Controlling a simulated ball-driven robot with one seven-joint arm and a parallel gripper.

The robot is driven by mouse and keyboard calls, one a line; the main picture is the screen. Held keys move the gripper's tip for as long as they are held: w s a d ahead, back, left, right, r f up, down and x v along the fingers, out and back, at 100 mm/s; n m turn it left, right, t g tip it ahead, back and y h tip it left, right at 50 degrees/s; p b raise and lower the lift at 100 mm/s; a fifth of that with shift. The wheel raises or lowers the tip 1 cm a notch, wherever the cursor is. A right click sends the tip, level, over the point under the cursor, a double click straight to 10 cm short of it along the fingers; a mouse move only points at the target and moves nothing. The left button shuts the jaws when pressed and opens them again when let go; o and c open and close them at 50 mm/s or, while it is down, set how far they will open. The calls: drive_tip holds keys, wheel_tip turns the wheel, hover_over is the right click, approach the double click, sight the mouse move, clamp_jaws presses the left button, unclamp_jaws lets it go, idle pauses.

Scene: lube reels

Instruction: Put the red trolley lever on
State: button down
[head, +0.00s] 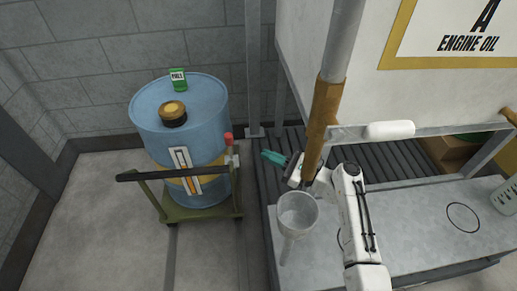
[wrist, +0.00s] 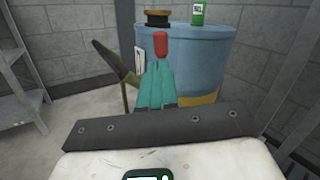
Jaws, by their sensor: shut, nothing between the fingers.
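The red trolley lever (head: 228,138) is a small red knob at the right side of the trolley (head: 176,214), beside the blue drum (head: 212,100). In the wrist view the lever's red end (wrist: 161,44) stands upright in front of the drum (wrist: 210,48), just beyond my fingertips. My gripper (head: 272,157) has teal fingers and is to the right of the lever, with a visible gap in the head view. In the wrist view my gripper (wrist: 163,70) is shut and empty, pointing toward the lever. The fingers hide the lever's lower part.
A green can (head: 178,80) and a dark cap with a gold top (head: 173,114) are on the drum. A funnel (head: 297,212) stands near my arm by a grey bench (head: 425,225). A brown and grey post (head: 323,115) rises beside my wrist. Floor is clear left of the trolley.

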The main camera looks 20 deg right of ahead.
drive_tip(key=shift+v, duration=2.15)
drive_tip(key=shift+s+r, duration=0.1)
drive_tip(key=shift+r, duration=0.05)
